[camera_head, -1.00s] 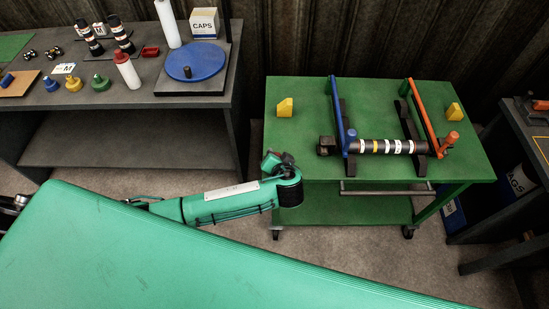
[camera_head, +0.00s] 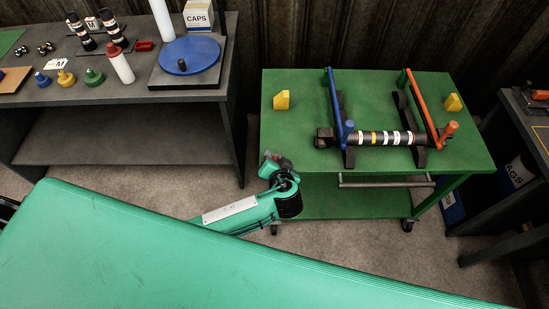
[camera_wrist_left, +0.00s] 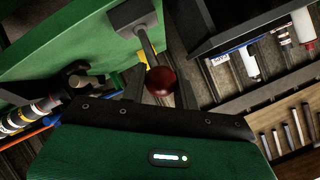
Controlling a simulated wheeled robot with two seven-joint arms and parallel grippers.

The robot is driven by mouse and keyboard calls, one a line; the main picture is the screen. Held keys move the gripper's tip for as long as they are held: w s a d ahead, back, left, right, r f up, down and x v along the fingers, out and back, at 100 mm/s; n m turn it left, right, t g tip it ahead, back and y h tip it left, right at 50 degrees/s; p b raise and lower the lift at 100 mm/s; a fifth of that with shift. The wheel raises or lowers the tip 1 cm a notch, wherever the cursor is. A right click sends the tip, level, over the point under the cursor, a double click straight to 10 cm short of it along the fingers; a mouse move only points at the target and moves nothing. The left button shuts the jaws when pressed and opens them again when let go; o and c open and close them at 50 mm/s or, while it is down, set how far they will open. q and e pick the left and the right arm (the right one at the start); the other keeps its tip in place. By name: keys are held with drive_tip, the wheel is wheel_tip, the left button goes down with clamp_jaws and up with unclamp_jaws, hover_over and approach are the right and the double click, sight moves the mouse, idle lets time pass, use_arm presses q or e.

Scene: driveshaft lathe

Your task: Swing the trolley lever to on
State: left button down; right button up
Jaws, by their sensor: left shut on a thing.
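The green trolley (camera_head: 375,180) stands right of centre in the head view. My left gripper (camera_head: 272,164) is at its near left side, partly hidden by my own wrist. In the left wrist view, a lever with a grey stem (camera_wrist_left: 148,47) and a dark red ball knob (camera_wrist_left: 161,81) comes from a grey block (camera_wrist_left: 132,13) beside the green top. The knob lies right at the edge of my gripper's body. My left gripper is shut on the lever; the fingertips themselves are hard to make out. My right gripper is not in view.
A striped driveshaft (camera_head: 385,138) lies on black supports on the trolley, between a blue bar (camera_head: 336,105) and an orange bar (camera_head: 424,110). Yellow blocks (camera_head: 281,100) sit near the corners. A grey bench (camera_head: 120,95) with bottles stands left; another bench (camera_head: 530,130) stands right.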

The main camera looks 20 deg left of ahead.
use_arm(q)
drive_tip(key=shift+s+a+f, duration=0.1)
drive_tip(key=shift+s+f, duration=0.15)
drive_tip(key=shift+f, duration=0.2)
drive_tip(key=c, duration=1.1)
unclamp_jaws()
drive_tip(key=shift+w+a+r, duration=0.1)
drive_tip(key=shift+w+r, duration=0.05)
drive_tip(key=shift+s+d+r, duration=0.25)
drive_tip(key=shift+s+d, duration=0.05)
drive_tip(key=shift+s, duration=0.05)
drive_tip(key=b+v, duration=0.2)
drive_tip(key=v, duration=1.1)
drive_tip(key=shift+b, duration=0.4)
drive_tip(key=shift+w, duration=0.15)
